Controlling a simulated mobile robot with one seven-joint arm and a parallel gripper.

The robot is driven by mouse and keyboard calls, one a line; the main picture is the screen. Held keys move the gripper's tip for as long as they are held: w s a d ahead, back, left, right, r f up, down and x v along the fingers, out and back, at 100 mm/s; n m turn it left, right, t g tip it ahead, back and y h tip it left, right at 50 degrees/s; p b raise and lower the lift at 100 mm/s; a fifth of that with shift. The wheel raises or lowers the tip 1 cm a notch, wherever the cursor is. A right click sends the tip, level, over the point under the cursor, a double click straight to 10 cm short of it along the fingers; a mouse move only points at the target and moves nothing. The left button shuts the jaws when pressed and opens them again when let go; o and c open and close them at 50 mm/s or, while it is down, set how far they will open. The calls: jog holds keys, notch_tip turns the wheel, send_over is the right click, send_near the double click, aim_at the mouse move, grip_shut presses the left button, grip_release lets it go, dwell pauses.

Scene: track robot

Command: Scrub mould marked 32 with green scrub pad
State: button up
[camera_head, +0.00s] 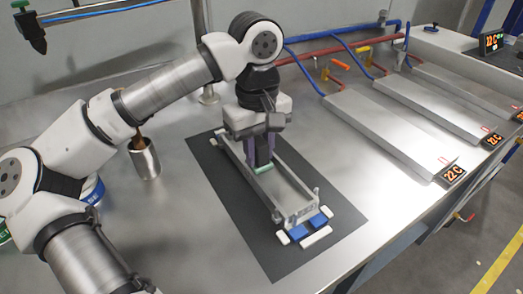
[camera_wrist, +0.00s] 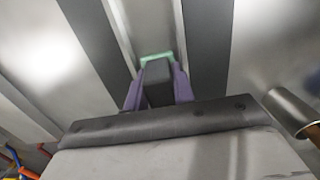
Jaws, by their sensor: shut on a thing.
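My gripper (camera_head: 262,160) points down into a long, narrow metal mould (camera_head: 294,183) and is shut on a green scrub pad (camera_head: 264,169). The pad is low between the mould's side walls; I cannot tell whether it touches the floor. In the wrist view, the purple-sided fingers (camera_wrist: 157,88) hold the pad (camera_wrist: 156,58), of which only a pale green edge shows, over the mould (camera_wrist: 147,28). The mould lies on a dark mat (camera_head: 272,245), and its near end has blue and white blocks (camera_head: 310,228). No 32 is readable on it.
A metal cup (camera_head: 145,160) with a brown handle in it stands left of the mat, with labelled cans (camera_head: 92,190) behind my arm. Several sloping metal plates (camera_head: 390,130) with pipes and temperature displays (camera_head: 453,174) fill the right. Bare bench lies around the mat.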

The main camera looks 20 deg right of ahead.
jog(key=shift+w+a+f, duration=0.1)
jog(key=shift+w+a, duration=0.05)
jog(key=shift+w, duration=0.5)
jog(key=shift+w+a+f, duration=0.1)
jog(key=shift+w, duration=0.5)
jog(key=shift+w, duration=0.1)
jog(key=shift+w+a, duration=0.15)
jog(key=shift+w, duration=0.5)
jog(key=shift+w+a, duration=0.15)
jog(key=shift+w, duration=0.45)
jog(key=shift+w, duration=0.1)
jog(key=shift+w+a+r+p, duration=0.1)
jog(key=shift+w+p, duration=0.05)
jog(key=shift+w, duration=0.45)
jog(key=shift+w+a+p, duration=0.1)
jog(key=shift+w+p, duration=0.05)
jog(key=shift+w, duration=0.4)
